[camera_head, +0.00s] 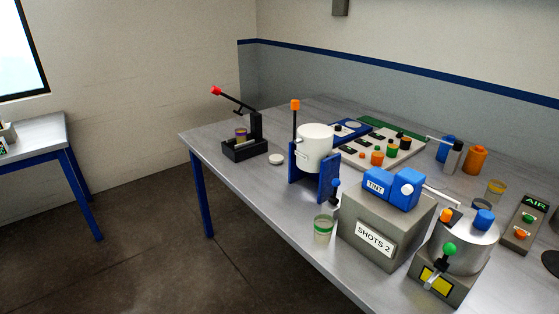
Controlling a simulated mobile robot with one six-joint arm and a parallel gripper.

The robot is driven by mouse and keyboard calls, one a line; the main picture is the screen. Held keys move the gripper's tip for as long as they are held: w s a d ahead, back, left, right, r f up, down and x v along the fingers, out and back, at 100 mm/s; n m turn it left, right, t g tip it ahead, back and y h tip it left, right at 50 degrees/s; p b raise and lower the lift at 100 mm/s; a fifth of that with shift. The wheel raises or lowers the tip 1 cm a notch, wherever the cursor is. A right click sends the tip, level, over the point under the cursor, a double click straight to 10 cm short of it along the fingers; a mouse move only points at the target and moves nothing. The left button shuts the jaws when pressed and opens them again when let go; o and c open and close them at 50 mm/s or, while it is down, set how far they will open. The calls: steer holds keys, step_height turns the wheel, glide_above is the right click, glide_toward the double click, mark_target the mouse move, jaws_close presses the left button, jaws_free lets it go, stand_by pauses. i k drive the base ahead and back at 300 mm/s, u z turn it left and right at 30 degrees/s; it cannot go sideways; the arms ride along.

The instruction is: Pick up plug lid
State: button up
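A small white round disc (276,160) lies flat on the grey table, between the black lever press and the white pot; it looks like the plug lid. It is clear of both and nothing covers it. The white pot (315,142) sits in a blue stand (329,178) with an orange-tipped post. My gripper is not in view.
The black lever press (245,149) with a red knob stands left of the disc. The grey box marked SHOTS 2 (384,228), a green-banded cup (323,229) and a metal tank (466,245) stand nearer the front. A control panel (352,156) lies behind. The table's left end (205,140) is bare.

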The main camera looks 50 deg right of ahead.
mark_target(275, 159)
steer(key=u, duration=0.05)
steer(key=i, duration=0.95)
steer(key=u, duration=0.05)
